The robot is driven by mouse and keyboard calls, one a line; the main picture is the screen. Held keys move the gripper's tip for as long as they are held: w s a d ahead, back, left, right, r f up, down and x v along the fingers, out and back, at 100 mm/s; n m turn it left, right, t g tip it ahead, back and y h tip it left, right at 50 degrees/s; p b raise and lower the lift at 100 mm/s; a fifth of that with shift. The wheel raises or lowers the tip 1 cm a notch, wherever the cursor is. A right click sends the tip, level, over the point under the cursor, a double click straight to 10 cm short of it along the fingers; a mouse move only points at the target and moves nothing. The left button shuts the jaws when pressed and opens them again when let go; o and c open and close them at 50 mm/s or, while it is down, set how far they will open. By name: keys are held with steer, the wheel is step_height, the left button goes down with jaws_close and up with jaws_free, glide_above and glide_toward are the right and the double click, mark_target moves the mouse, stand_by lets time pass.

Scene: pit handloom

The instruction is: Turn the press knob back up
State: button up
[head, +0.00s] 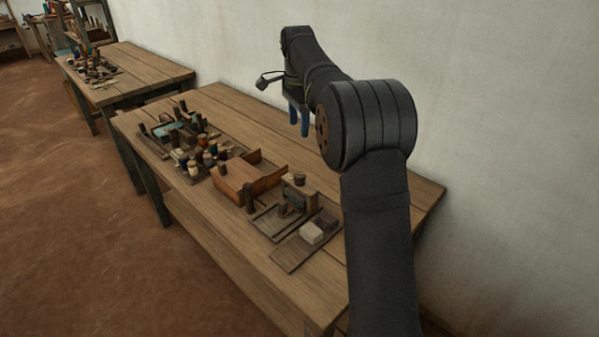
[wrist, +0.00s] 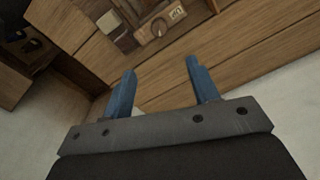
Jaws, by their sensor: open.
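The press looks like a small wooden block (head: 298,194) on the table, with a round brown knob (head: 299,178) on its top. In the wrist view a round knob (wrist: 158,28) shows near the top edge, beside a small pale plate (wrist: 177,13); it seems to be the same knob. How far it is turned cannot be told. My gripper (head: 299,126) is above the table's back part, behind the knob, with its blue fingers pointing down. In the wrist view my gripper (wrist: 161,69) is open, with nothing between its fingers, and the knob lies beyond the fingertips.
An orange-brown wooden box (head: 235,186) stands left of the press. Several small spools and bottles (head: 195,160) crowd the tray further left. Pale blocks (head: 312,232) lie on a board (head: 290,254) in front. The wooden table (head: 395,190) is clear towards the wall at right.

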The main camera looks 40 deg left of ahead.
steer(key=m, duration=0.2)
glide_toward(300, 174)
step_height(300, 174, down, 9)
steer(key=shift+w+a, duration=0.1)
steer(key=shift+a, duration=0.05)
stand_by(0.3)
steer(key=c, duration=1)
